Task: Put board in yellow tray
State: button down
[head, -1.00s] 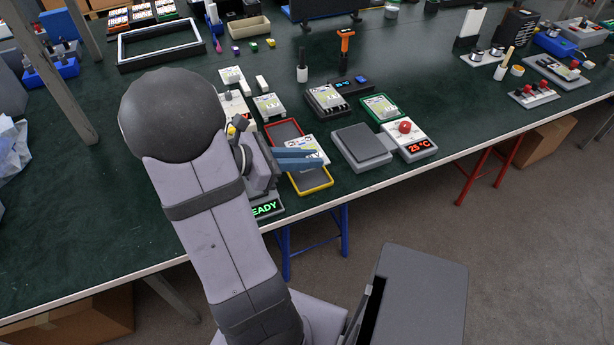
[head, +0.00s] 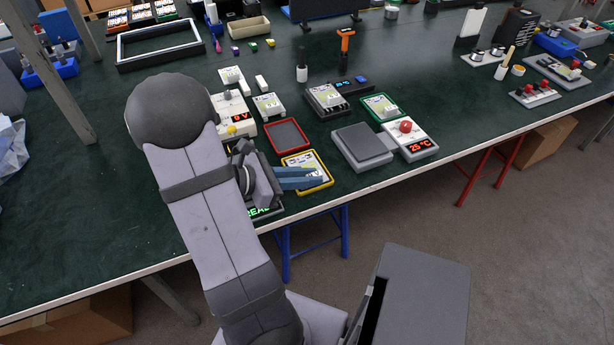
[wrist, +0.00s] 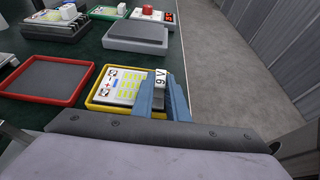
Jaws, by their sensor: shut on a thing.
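The board (wrist: 122,88), a pale plate with yellow and black markings and a block labelled "9 V" (wrist: 160,79), lies within the rim of the yellow tray (wrist: 91,101) in the wrist view. My gripper (wrist: 165,98) has its blue fingers shut on the block end of the board. In the head view the board (head: 301,165) shows inside the yellow tray (head: 327,184), partly hidden by my gripper (head: 316,178). I cannot tell whether the board rests fully on the tray floor.
An empty red tray (head: 287,135) lies just behind the yellow tray. A grey platform (head: 361,145) stands to the right, with a green tray (head: 381,107) holding another board behind it. The table's front edge is close.

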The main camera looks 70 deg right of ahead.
jog(key=shift+f, duration=0.1)
jog(key=c, duration=1.7)
grip_release()
jog(key=shift+c, duration=0.2)
jog(key=shift+f, duration=0.1)
jog(key=shift+s, duration=0.1)
jog(key=shift+r, duration=0.2)
jog(key=v, duration=1.2)
